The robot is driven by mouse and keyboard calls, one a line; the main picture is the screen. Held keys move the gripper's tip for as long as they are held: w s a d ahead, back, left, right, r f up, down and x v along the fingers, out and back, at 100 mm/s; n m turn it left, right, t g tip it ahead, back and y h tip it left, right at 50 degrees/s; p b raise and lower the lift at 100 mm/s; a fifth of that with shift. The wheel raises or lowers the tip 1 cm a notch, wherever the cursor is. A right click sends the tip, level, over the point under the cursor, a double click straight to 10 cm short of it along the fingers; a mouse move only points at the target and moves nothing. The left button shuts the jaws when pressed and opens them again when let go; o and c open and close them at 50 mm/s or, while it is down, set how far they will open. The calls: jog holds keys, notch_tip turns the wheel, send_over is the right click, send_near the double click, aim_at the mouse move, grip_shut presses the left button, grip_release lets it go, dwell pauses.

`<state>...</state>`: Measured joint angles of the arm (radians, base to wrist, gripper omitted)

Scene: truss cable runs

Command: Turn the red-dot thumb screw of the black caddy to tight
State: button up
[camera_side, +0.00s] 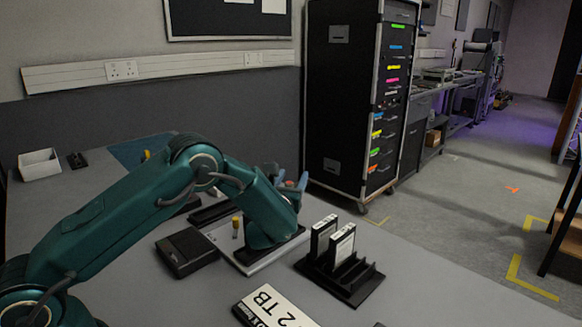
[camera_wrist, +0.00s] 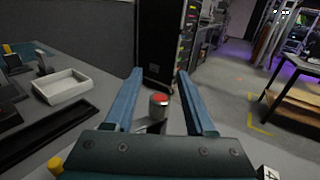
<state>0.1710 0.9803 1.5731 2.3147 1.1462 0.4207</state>
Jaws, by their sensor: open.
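In the wrist view, a thumb screw (camera_wrist: 159,104) with a red dot on its top and a grey metal side stands between the two blue fingers of my gripper (camera_wrist: 159,75). The fingers are apart, one on each side, with visible gaps to the screw. I cannot tell which dark part is the black caddy.
A black rack (camera_side: 358,288) with upright drives stands right. A label block (camera_side: 272,308) lies in front. A white tray (camera_wrist: 62,85) is farther back.

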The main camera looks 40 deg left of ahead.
jog(key=shift+w+a, duration=0.15)
jog(key=shift+w, duration=0.05)
grip_shut()
jog(key=shift+n+y, duration=0.3)
jog(key=shift+y, duration=0.1)
jog(key=shift+s+a+n+g+y, duration=0.15)
jog(key=shift+n+g+y, duration=0.6)
jog(key=shift+g, duration=0.1)
jog(key=shift+s+a+n+g+y, duration=0.1)
jog(key=shift+s+n+g+y, duration=0.05)
jog(key=shift+n+g+y, duration=0.6)
jog(key=shift+s+a+n+g+y, duration=0.15)
jog(key=shift+n+g+y, duration=0.45)
jog(key=shift+g+y, duration=0.3)
grip_release()
